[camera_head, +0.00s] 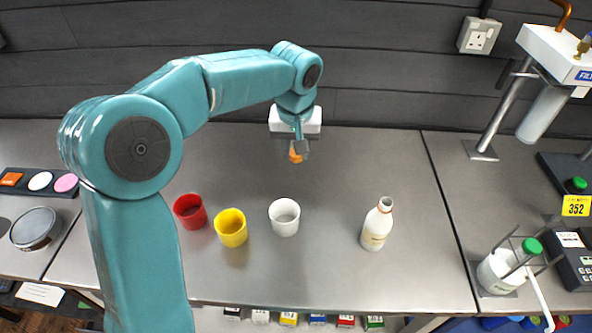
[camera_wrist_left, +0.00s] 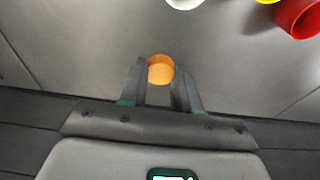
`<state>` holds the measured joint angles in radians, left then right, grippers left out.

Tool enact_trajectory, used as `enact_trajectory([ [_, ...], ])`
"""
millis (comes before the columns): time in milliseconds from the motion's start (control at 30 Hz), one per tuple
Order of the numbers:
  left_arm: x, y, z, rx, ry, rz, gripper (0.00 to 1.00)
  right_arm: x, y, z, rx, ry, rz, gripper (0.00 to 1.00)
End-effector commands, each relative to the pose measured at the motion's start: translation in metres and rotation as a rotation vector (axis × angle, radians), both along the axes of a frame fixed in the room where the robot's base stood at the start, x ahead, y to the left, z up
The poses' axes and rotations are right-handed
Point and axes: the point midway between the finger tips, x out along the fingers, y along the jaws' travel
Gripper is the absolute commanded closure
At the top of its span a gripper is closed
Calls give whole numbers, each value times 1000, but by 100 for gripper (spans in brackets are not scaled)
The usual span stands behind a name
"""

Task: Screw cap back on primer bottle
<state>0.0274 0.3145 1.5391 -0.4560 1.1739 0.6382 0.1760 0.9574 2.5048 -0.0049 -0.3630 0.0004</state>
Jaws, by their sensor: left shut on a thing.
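The primer bottle (camera_head: 376,226) is white, with an open neck, and stands upright on the metal bench right of the cups. My left gripper (camera_head: 299,150) is shut on a small orange cap (camera_head: 295,155) and holds it over the back of the bench, to the left of and behind the bottle. In the left wrist view the cap (camera_wrist_left: 160,69) sits between the two fingertips (camera_wrist_left: 161,80). The cap and the bottle are well apart. My right gripper is not in view.
A red cup (camera_head: 190,211), a yellow cup (camera_head: 231,228) and a white cup (camera_head: 284,217) stand left of the bottle. A green-capped bottle (camera_head: 497,272) stands in a wire rack at right. The bench behind the primer bottle is clear.

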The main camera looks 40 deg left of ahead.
Motion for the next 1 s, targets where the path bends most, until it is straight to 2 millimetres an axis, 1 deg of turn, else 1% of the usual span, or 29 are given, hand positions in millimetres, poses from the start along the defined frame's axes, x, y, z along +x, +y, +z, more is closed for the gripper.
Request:
enact_trajectory([
  [33,1,0,9,0,-4,0,96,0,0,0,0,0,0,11],
  [133,1,0,22,0,-2,0,96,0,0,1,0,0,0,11],
  [333,0,0,31,0,0,0,96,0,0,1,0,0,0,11],
  [867,0,-1,29,1,1,-3,96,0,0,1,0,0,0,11],
  [933,0,-4,24,3,3,-18,96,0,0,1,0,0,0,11],
  [1000,0,-11,13,6,4,-46,96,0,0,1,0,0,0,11],
])
